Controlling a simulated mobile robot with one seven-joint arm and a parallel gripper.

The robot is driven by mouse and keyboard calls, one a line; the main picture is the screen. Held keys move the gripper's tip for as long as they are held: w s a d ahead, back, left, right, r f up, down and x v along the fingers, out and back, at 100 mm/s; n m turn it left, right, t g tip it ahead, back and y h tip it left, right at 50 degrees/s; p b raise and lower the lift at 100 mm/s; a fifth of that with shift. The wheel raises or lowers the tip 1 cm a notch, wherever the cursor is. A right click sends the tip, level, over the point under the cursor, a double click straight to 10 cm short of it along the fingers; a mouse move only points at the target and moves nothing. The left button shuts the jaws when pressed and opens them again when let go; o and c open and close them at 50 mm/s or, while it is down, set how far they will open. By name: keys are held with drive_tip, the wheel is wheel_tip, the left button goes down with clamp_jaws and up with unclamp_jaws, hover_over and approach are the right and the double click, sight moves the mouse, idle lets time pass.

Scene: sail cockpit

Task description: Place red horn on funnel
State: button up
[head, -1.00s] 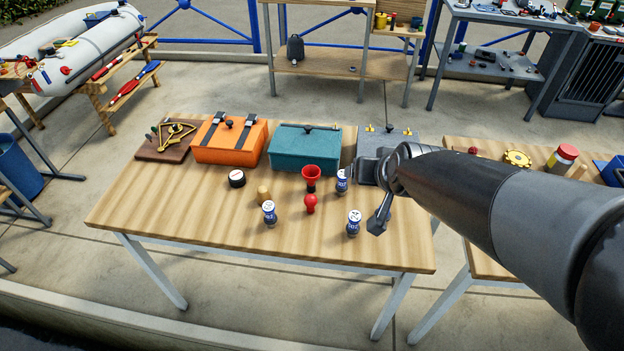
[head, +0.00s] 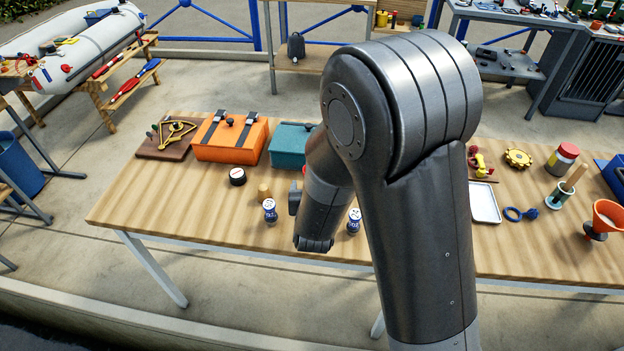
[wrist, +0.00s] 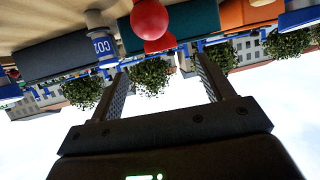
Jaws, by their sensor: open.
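In the wrist view, which is upside down, a round red piece (wrist: 150,18), perhaps the bulb of the red horn, stands in front of my open, empty gripper (wrist: 160,68). It lies beyond the fingertips, apart from them. Behind it shows a bit of a second red thing (wrist: 160,44), the flared cup seen earlier. In the head view my arm hides nearly all of both red things and most of the gripper. An orange funnel (head: 606,214) stands on a dark base on the right-hand table.
Blue-and-white cartridges (head: 269,211) (head: 354,220) and a wooden peg (head: 264,191) stand close by. One cartridge (wrist: 103,46) is beside the red ball. An orange case (head: 228,143) and a teal box (head: 287,146) line the back. The table's front left is clear.

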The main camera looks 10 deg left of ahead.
drive_tip(key=x, duration=1)
drive_tip(key=shift+w, duration=0.25)
drive_tip(key=c, duration=1.2)
